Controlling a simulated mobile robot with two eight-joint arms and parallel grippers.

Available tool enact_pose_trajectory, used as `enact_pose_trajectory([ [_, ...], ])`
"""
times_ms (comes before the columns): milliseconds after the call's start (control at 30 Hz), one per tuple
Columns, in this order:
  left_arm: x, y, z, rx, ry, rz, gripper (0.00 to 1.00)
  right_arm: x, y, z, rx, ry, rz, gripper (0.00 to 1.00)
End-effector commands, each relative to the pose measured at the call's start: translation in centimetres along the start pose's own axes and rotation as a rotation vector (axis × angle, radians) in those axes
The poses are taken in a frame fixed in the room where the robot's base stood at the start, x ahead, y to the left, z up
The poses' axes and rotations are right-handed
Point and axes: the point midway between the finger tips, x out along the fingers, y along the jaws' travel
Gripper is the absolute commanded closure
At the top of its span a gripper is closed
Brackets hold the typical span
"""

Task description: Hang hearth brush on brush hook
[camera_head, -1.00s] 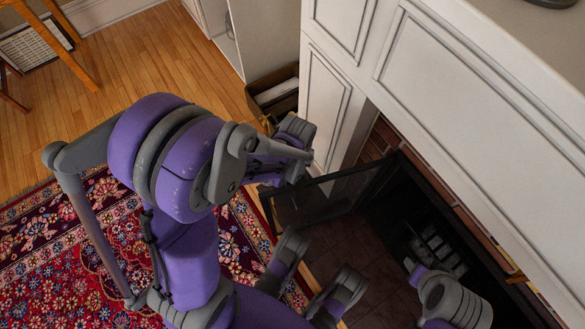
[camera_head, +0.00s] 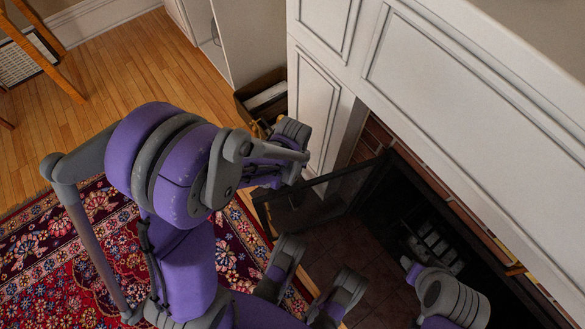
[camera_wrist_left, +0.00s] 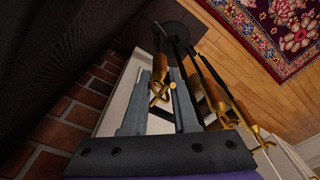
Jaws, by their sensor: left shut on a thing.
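In the left wrist view my left gripper (camera_wrist_left: 162,106) is shut on the brass-coloured handle of the hearth brush (camera_wrist_left: 159,88). Its dark shaft runs away from the fingers toward a round black base; I cannot make out the bristles. Other black rods with brass handles (camera_wrist_left: 213,97) stand close to the right of the fingers. I cannot pick out the brush hook among the brass parts. In the head view my left arm hides its gripper and the brush.
The fireplace opening (camera_head: 425,240) has an open dark door or screen (camera_head: 318,197) on its left. The white panelled mantel (camera_head: 460,90) fills the upper right. A dark box (camera_head: 262,97) stands beside it. A red patterned rug (camera_head: 100,240) covers the lower-left floor.

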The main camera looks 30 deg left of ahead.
Motion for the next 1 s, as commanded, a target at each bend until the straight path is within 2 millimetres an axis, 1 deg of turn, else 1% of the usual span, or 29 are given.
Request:
enact_pose_trajectory([
  [33,0.1,0.7,-0.2,0.0,0.004,0.016,1.0,0.1,0.0,0.0,0.0,0.0,0.0,0.5],
  [100,0.2,0.7,-0.2,0.0,0.004,0.016,1.0,0.1,0.0,0.0,0.0,0.0,0.0,0.5],
  [133,0.1,0.7,-0.2,0.0,0.004,0.016,0.69,0.1,0.0,0.0,0.0,0.0,0.0,0.5],
  [267,0.1,0.7,-0.2,0.001,0.004,0.016,0.46,0.1,0.0,0.0,0.0,0.0,0.0,0.5],
  [300,0.1,0.7,-0.2,0.001,0.004,0.015,0.39,0.1,0.0,0.0,0.0,0.0,0.0,0.5],
  [600,0.0,0.4,-0.1,0.0,0.002,0.01,0.38,0.0,0.0,0.0,0.0,0.0,0.0,0.5],
  [700,-0.5,0.3,-0.1,0.0,0.001,0.009,0.38,-0.2,0.0,0.0,0.0,0.0,0.0,0.5],
  [767,-1.2,0.3,-0.1,0.0,0.001,0.009,0.38,-0.5,0.0,-0.1,0.0,0.0,0.0,0.5],
  [833,-2.4,0.3,-0.1,0.0,0.001,0.009,0.38,-0.9,0.0,-0.2,0.0,0.001,0.0,0.5],
  [1000,-6.1,0.4,-0.1,0.001,0.002,0.01,0.38,-2.4,0.0,-0.5,0.0,0.005,0.0,0.5],
])
